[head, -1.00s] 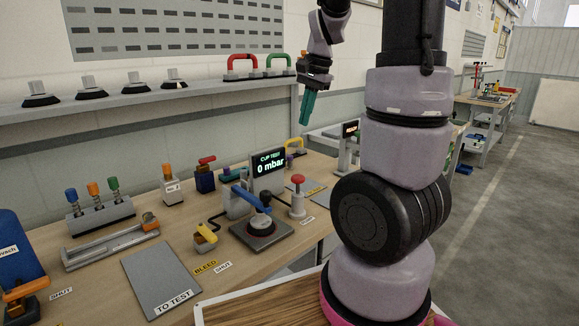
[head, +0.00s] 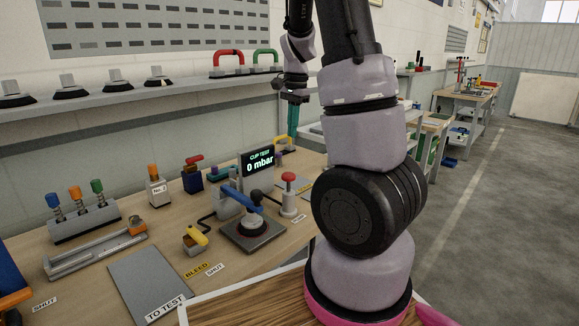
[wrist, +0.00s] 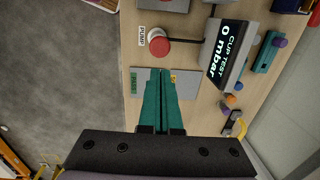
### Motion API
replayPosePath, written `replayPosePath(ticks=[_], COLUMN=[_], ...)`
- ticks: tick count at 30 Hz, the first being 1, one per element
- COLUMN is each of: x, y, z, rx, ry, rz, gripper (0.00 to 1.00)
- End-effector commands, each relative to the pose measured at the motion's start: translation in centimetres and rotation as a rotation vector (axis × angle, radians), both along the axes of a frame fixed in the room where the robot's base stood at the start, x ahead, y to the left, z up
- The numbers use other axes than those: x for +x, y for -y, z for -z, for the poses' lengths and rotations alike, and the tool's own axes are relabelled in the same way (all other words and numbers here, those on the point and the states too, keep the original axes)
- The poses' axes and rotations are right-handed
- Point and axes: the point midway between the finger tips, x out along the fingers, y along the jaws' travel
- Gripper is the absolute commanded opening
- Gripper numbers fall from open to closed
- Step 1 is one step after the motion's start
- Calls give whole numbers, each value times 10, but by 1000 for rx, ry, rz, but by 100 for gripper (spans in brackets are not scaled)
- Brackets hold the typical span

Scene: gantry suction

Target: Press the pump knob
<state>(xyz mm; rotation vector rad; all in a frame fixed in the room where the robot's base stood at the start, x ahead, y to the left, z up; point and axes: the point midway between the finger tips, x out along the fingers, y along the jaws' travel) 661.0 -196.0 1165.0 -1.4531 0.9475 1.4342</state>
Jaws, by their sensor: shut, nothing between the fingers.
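The pump knob (head: 288,178) is a red round cap on a pale post, standing on the bench right of the gauge. In the wrist view the red knob (wrist: 159,46) shows from above, beside a PUMP label (wrist: 142,37). My gripper (head: 293,134) has teal fingers pointing down, above the bench and behind the knob in the head view. In the wrist view its fingers (wrist: 161,72) are together and empty, over a grey plate, apart from the knob. The CUP TEST display (head: 259,161) reads 0 mbar.
A suction cup with a blue lever (head: 247,201) stands on a plate left of the knob. A yellow-handled BLEED valve (head: 196,238) is nearer. A yellow handle (wrist: 231,124) and small coloured parts lie near my fingers. A shelf (head: 130,103) runs along the wall.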

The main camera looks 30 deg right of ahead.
Motion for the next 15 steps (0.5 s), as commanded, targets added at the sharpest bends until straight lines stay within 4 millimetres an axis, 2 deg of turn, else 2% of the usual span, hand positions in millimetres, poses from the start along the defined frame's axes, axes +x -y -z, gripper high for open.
replayPosePath(ticks=[9, 15], x=[2, 4], y=[-3, -5], z=[69, 103], rx=[-1, -1], ry=[-6, -5], rz=[1, 1], gripper=[0, 0])
